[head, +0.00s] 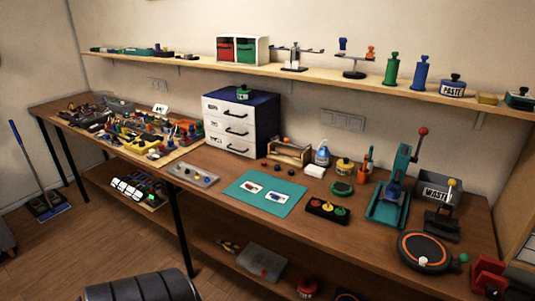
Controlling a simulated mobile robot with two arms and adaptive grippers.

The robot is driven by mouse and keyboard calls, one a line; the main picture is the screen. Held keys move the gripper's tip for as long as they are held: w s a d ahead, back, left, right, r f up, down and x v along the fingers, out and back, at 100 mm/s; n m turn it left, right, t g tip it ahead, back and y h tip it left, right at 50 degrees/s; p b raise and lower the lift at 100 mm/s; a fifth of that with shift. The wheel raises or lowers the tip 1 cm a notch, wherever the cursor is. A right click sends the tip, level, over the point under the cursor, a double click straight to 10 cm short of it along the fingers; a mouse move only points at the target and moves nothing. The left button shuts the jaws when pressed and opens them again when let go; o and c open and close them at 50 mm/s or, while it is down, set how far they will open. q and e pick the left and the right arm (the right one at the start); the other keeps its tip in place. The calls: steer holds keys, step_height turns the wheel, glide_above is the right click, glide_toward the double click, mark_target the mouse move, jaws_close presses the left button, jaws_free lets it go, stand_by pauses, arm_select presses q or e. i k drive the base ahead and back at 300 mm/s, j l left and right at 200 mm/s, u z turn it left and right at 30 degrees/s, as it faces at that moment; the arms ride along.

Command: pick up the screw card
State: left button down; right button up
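Two small white cards lie flat on a teal mat (244,200) in the middle of the workbench. The left card (253,187) has a reddish picture, and the right card (277,197) has a bluish one. The pictures are too small for me to tell which, if either, is the screw card. A small white sign or card (160,108) also stands among the clutter on the left bench; its marking is unreadable. Neither of my grippers is in view.
A grey tray (193,174) lies left of the mat, and a black button box (327,211) right of it. A drawer cabinet (241,122) stands behind. A green press (388,205), waste bin (440,189) and round turntable (423,252) fill the right side. The mat's front is clear.

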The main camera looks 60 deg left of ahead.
mark_target(275, 196)
steer(key=u, duration=1.7)
steer(key=i+j+z, duration=0.05)
